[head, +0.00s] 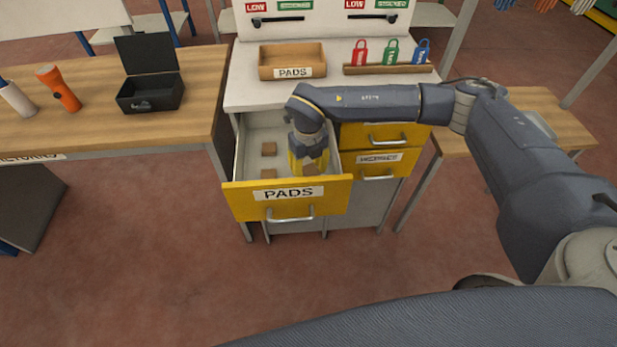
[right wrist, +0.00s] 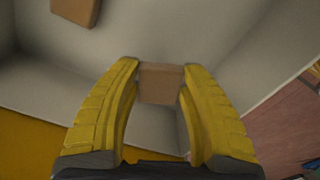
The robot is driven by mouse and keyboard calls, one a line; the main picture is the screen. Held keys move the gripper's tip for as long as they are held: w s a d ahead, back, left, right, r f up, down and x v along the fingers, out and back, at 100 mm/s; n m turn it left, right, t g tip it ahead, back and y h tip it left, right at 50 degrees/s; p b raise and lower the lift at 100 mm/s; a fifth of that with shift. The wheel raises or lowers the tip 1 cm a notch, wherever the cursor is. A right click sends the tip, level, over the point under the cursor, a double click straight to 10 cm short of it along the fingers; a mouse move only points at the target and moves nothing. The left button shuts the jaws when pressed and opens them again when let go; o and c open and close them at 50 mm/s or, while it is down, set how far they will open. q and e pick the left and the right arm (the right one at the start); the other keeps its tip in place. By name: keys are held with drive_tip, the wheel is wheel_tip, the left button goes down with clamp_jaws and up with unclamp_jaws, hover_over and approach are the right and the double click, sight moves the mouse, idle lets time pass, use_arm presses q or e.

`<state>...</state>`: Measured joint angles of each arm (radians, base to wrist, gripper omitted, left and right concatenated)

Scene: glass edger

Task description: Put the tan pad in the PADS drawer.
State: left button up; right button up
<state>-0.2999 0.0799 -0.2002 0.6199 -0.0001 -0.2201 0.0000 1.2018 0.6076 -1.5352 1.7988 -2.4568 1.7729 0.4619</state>
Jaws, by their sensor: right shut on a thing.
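The PADS drawer (head: 240,201) is pulled open, with a yellow front, a PADS label and a grey inside. My right gripper (head: 311,166) reaches down into the drawer at its right side. It is shut on a tan pad (right wrist: 161,83), which sits between the yellow fingertips in the right wrist view. I cannot tell whether the held pad touches the drawer floor. My left gripper is not in view.
A wooden tray labelled PADS (head: 292,62) stands empty on the cabinet top. Beside it a wooden rack (head: 388,69) holds red, green and blue padlock-like tags. Closed yellow drawers (head: 383,134) are right of the open one. A black open box (head: 150,90) and orange flashlight (head: 59,88) stand on the left bench.

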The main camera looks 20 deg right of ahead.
sight(308, 169)
drive_tip(key=shift+f, duration=2.05)
drive_tip(key=shift+f, duration=0.2)
drive_tip(key=o, duration=0.7)
drive_tip(key=shift+o, duration=0.2)
wheel_tip(308, 169, up, 12)
drive_tip(key=shift+r, duration=0.2)
